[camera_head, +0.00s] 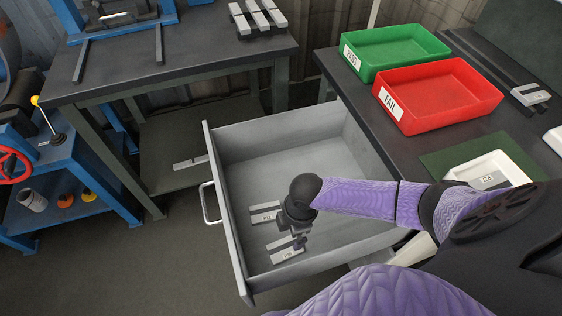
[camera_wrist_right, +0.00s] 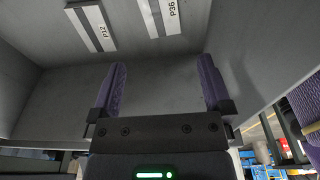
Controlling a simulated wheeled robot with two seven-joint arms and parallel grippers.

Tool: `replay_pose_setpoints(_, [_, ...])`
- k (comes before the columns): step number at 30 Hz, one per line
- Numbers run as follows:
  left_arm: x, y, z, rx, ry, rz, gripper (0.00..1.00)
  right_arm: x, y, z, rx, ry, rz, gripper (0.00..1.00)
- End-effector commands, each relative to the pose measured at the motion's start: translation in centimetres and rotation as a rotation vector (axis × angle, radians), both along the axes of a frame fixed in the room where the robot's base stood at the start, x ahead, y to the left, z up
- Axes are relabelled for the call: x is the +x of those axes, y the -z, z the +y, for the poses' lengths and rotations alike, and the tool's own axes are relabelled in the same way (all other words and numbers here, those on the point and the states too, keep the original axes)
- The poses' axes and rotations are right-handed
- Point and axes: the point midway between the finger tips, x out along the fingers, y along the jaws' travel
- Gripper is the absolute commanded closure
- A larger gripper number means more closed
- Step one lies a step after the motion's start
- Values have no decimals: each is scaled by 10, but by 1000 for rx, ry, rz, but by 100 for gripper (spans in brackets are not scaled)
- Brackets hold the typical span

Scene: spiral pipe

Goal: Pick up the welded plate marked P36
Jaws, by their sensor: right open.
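The welded plate marked P36 (camera_head: 284,253) lies on the floor of an open grey drawer, near its front. Its label also shows in the right wrist view (camera_wrist_right: 172,12), at the top edge and partly cut off. A second plate, P12 (camera_head: 264,214), lies beside it in the drawer and shows at the upper left of the wrist view (camera_wrist_right: 92,26). My right gripper (camera_head: 300,243) reaches down into the drawer close to P36. In the wrist view its fingers (camera_wrist_right: 162,72) are apart with nothing between them. My left gripper is not in view.
The drawer (camera_head: 229,225) has walls around the plates; its rear half is bare. A green PASS tray (camera_head: 395,47) and red FAIL tray (camera_head: 440,92) stand on the right bench. A white tray (camera_head: 515,172) holds another plate. Several plates (camera_head: 258,20) lie on the left table.

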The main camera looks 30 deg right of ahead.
Motion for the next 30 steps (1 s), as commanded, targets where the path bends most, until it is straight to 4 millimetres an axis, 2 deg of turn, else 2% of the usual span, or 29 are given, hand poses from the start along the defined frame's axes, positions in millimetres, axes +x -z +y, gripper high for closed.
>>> replay_pose_setpoints(1, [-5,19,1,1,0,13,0,-2,22,0,0,0,9,0])
replay_pose_setpoints(8, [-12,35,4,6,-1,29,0,-2,46,2,0,1,15,0])
replay_pose_setpoints(21, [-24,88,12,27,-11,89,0,3,127,12,1,0,15,0])
replay_pose_setpoints(27, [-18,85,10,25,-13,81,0,4,124,12,0,0,10,0])
replay_pose_setpoints(28, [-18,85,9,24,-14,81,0,4,124,12,0,0,10,4])
replay_pose_setpoints(30, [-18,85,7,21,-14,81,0,4,124,12,0,0,10,19])
